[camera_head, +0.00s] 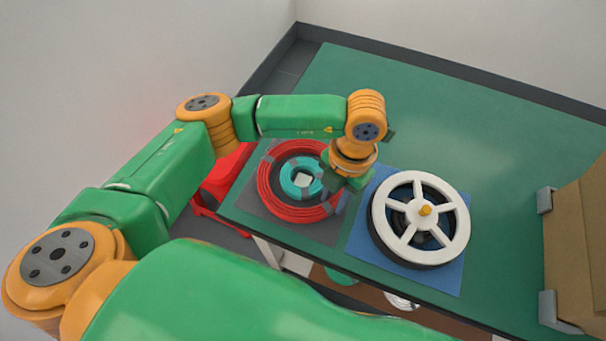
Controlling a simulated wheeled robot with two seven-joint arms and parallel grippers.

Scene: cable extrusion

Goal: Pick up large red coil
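The large red coil (268,187) lies flat on a grey mat (300,228) at the left end of the green table. It is bound with grey bands, and a smaller teal coil (288,180) sits inside its ring around a white centre. My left gripper (342,186) points down over the right side of the red coil and hides part of it. Its fingers are dark and small here, so I cannot tell whether they are open or touch the coil. My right gripper is not in view.
A white spoked reel (378,203) stands on a blue mat (447,277) to the right of the coil. A brown box (578,250) with grey corner pieces is at the far right. A red object (222,178) is beyond the table's left edge. The green table (450,120) is clear behind.

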